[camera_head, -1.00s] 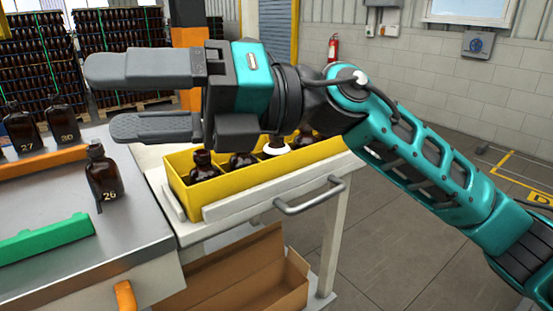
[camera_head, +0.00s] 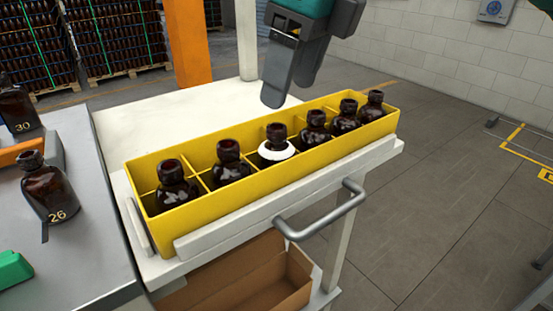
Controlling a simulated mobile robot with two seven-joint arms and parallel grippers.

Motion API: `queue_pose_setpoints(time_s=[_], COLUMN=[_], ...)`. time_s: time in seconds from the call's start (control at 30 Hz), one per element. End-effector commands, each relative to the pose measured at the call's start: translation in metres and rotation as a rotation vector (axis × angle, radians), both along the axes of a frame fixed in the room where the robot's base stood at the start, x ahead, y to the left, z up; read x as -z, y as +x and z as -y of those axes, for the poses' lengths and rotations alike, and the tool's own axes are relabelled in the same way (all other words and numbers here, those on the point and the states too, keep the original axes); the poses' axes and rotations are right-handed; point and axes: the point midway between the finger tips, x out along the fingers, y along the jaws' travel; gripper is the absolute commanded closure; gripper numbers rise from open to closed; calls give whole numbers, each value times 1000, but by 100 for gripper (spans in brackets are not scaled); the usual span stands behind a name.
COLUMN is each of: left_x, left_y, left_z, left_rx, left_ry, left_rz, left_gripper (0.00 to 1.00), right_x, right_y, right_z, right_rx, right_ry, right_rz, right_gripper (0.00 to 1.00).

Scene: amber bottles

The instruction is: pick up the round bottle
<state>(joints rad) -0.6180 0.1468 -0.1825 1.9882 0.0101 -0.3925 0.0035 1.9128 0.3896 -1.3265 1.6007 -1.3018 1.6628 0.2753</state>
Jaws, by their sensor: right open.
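A yellow divided crate (camera_head: 218,199) holds a row of several dark amber bottles with round necks. One bottle near its middle (camera_head: 277,134) has a white ring around its shoulder. Amber bottle 26 (camera_head: 48,190) stands upright on the grey bench at the left, and bottle 30 (camera_head: 17,112) stands behind it, cut by the picture edge. I cannot tell for sure which one is the round bottle. My right gripper (camera_head: 289,93) points down above the crate's far side, near the white-ringed bottle. It is open, seen nearly side-on, with nothing between its fingers. My left gripper is out of view.
The crate stands on a white cart (camera_head: 225,107) with a grey handle (camera_head: 322,220). A cardboard box (camera_head: 245,285) sits on the shelf below. A green block (camera_head: 12,268) lies on the bench. The cart top behind the crate is clear.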

Motion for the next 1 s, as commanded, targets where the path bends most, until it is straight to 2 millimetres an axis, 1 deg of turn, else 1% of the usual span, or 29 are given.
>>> queue_pose_setpoints(time_s=[0.03,0.1,0.2,0.37,0.5,0.63,0.77,0.97,1.0], left_x=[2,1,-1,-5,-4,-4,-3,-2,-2], left_y=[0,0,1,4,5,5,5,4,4], left_z=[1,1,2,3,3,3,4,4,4], left_rx=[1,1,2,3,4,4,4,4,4], left_ry=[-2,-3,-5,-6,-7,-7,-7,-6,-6], left_rz=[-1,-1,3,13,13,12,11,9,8], left_gripper=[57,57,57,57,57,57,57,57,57], right_x=[11,21,32,42,63,80,87,87,87], right_y=[1,3,4,5,5,8,9,9,9], right_z=[-2,-5,-8,-10,-13,-17,-19,-19,-19], right_rx=[-1,-1,-1,-1,-2,-2,-3,-2,-3], right_ry=[0,1,2,2,1,3,3,3,3], right_rz=[-4,-2,-2,-1,-4,-3,-2,-1,-1], right_gripper=[33,33,33,33,33,33,33,33,37])
